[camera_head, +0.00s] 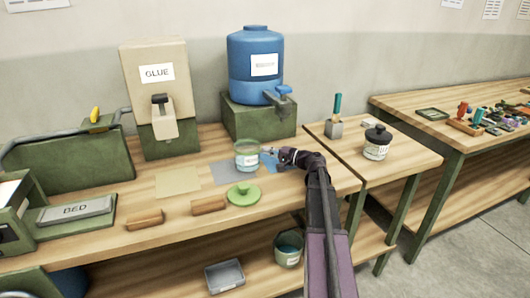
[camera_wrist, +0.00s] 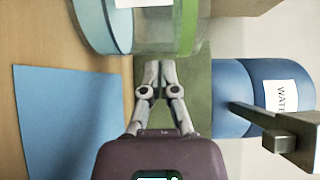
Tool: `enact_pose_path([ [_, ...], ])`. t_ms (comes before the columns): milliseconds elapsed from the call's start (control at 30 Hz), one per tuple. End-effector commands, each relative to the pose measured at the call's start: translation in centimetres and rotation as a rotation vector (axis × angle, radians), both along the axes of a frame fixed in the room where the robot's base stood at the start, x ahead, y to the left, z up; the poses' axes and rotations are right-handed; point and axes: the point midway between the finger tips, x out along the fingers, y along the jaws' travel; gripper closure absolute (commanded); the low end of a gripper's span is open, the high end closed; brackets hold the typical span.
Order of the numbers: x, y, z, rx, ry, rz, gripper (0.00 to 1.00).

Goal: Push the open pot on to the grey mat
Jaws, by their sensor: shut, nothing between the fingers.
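The open pot (camera_head: 246,160) is a clear, lidless jar with a pale label and teal contents. It stands upright at the right edge of the grey mat (camera_head: 222,172); I cannot tell how much of its base is on the mat. In the wrist view the pot (camera_wrist: 92,30) is partly cut off at the upper left. My gripper (camera_head: 270,151) is low, just right of the pot, above or beside the blue mat (camera_head: 268,163). Its fingers (camera_wrist: 156,66) are together and empty. I cannot tell whether they touch the pot. The grey mat is not identifiable in the wrist view.
A green knobbed lid (camera_head: 243,195) lies in front of the pot. The blue water tank (camera_head: 255,55) on its green stand (camera_head: 258,118) is close behind. A tan mat (camera_head: 178,180) and wooden blocks (camera_head: 209,206) lie left. A black-lidded jar (camera_head: 376,145) stands on the right table.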

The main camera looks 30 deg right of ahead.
Motion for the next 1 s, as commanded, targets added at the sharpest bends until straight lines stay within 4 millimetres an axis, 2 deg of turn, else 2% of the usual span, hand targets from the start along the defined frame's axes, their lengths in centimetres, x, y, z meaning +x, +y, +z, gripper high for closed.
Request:
enact_pose_path([
  [167,0.0,-1.0,0.0,0.000,0.000,0.000,1.00],
  [400,-0.1,-3.7,0.1,0.000,-0.001,0.006,1.00],
  [700,-4.3,-6.1,0.1,0.000,-0.001,0.006,1.00],
  [1000,-7.2,-8.2,0.1,0.000,-0.001,0.010,1.00],
])
